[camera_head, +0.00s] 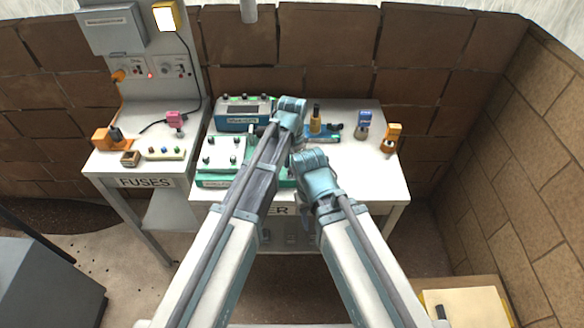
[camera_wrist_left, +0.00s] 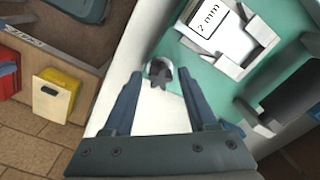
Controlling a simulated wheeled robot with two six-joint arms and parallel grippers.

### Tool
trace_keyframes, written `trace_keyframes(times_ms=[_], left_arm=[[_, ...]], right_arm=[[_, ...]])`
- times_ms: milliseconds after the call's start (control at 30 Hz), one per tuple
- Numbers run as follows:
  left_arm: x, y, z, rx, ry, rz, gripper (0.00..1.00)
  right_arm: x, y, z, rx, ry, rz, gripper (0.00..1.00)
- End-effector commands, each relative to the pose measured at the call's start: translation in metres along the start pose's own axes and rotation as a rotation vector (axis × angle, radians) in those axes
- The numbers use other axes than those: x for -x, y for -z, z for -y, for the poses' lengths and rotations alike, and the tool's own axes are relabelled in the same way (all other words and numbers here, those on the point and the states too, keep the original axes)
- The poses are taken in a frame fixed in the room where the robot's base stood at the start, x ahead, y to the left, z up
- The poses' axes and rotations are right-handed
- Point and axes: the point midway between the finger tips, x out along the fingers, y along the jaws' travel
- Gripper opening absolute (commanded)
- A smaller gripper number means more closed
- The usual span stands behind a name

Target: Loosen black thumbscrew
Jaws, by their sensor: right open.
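A black thumbscrew (camera_wrist_left: 160,74) with a star-like head sits in a round pale seat on the green and white fixture (camera_wrist_left: 178,50) in the left wrist view. My left gripper (camera_wrist_left: 161,80) is open, with one blue-grey finger on each side of the thumbscrew in the picture; contact does not show. In the head view my left gripper (camera_head: 288,115) is over the middle of the table, and its arm hides the thumbscrew there. My right gripper (camera_head: 308,162) is open, lower and nearer; its fingertips are hard to make out.
A white card marked "2 mm" (camera_wrist_left: 207,18) sits in pale clamps beside the thumbscrew. The white table (camera_head: 350,165) also holds a teal meter (camera_head: 243,112), a blue plug (camera_head: 364,120) and an orange plug (camera_head: 391,137). A fuse table (camera_head: 105,162) stands at left.

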Motion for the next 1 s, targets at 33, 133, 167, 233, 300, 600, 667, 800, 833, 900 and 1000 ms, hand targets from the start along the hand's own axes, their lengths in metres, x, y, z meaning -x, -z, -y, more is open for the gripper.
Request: trace_keyframes(times_ms=[33, 133, 167, 233, 300, 600, 667, 800, 833, 900, 1000], left_arm=[[0.0, 0.0, 0.0, 0.0, 0.0, 0.0, 0.65], [0.0, 0.0, 0.0, -0.001, 0.0, 0.0, 0.65], [0.0, 0.0, 0.0, -0.001, 0.0, 0.0, 0.65], [0.0, 0.0, 0.0, -0.001, 0.0, 0.0, 0.65], [0.0, 0.0, 0.0, -0.001, 0.0, 0.0, 0.65], [0.001, 0.0, 0.0, -0.001, 0.0, 0.0, 0.65], [0.003, 0.0, 0.0, -0.001, 0.0, 0.0, 0.65], [0.012, 0.0, 0.0, -0.001, 0.0, 0.0, 0.65], [0.014, 0.0, 0.0, -0.001, 0.0, 0.0, 0.65], [0.019, 0.0, 0.0, -0.001, 0.0, 0.0, 0.65], [0.026, 0.0, 0.0, -0.001, 0.0, 0.0, 0.65]], right_arm=[[0.0, 0.0, 0.0, 0.0, 0.0, 0.0, 0.5], [0.0, 0.0, 0.0, 0.0, 0.0, 0.0, 0.5], [0.0, 0.0, 0.0, 0.0, 0.0, 0.0, 0.5], [0.0, 0.0, 0.0, 0.0, 0.0, 0.0, 0.5], [0.0, 0.0, 0.0, 0.0, 0.0, 0.0, 0.5], [0.001, 0.0, 0.0, 0.0, 0.0, 0.0, 0.5], [0.003, 0.0, 0.0, 0.0, 0.0, 0.0, 0.5], [0.012, -0.001, -0.001, 0.0, 0.0, 0.0, 0.5], [0.014, -0.001, -0.001, 0.0, 0.0, 0.0, 0.5], [0.019, -0.001, -0.002, 0.0, 0.0, 0.0, 0.5], [0.025, -0.002, -0.002, 0.0, 0.0, 0.0, 0.5]])
